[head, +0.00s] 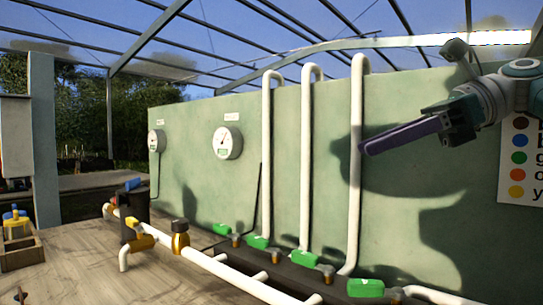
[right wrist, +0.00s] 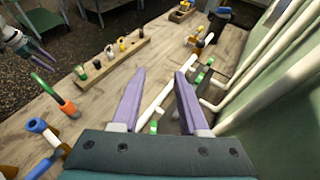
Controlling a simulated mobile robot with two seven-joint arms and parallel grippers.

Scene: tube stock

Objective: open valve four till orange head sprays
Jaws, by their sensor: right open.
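My right gripper (head: 392,136) is open and empty, high in front of the green wall, with its purple fingers pointing left. In the right wrist view the open gripper (right wrist: 157,78) has the pipework below between its fingers. Several green valve handles sit in a row along the wall foot: one at the left (head: 221,229), then a second (head: 257,242), a third (head: 305,258) and one at the right (head: 365,288). Which is valve four is not readable. No spray shows.
White riser pipes (head: 305,160) climb the wall (head: 410,100). Two gauges hang there, one nearer (head: 227,143). A colour chart (head: 520,165) hangs right. A wooden rack (right wrist: 110,60) holds small parts.

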